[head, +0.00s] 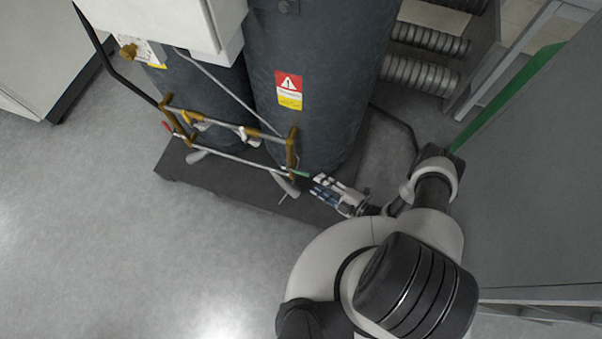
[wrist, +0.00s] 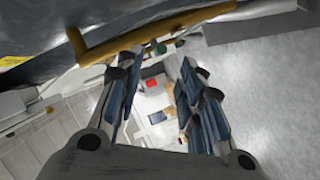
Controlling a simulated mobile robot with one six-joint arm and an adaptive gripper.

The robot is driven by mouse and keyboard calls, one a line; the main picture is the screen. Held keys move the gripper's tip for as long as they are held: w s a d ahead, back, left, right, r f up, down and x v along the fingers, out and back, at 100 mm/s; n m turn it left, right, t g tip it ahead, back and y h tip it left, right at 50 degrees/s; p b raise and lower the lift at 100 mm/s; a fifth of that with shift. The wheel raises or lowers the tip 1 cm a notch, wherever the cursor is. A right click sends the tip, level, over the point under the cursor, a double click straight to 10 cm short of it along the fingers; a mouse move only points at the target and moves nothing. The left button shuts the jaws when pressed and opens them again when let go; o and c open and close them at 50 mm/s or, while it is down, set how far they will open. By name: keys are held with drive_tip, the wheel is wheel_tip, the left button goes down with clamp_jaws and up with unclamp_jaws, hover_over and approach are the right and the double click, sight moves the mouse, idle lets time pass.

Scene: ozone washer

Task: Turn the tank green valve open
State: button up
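The green valve handle (head: 300,174) is a small green lever on the brass and steel pipework at the front of the dark tanks, at the lower right end of the pipes. My gripper (head: 316,185) is just to the right of it, pointing left toward it. In the wrist view, my gripper (wrist: 160,58) has its two fingers apart with nothing held between them. A small green part (wrist: 161,48) shows near the fingertips, close to the left finger. Whether a finger touches it, I cannot tell.
A brass pipe (wrist: 145,35) crosses just above the fingertips in the wrist view. A red handle (head: 167,127) is at the left end of the pipework. The tank (head: 310,70) stands on a dark base plate (head: 215,185). A grey cabinet (head: 540,170) is at right; open floor (head: 100,240) lies left.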

sight(306, 176)
drive_tip(key=b+x, duration=0.2)
drive_tip(key=x, duration=0.7)
drive_tip(key=shift+w+a+f, duration=0.15)
drive_tip(key=shift+w+a, duration=0.1)
drive_tip(key=shift+c, duration=0.2)
clamp_jaws()
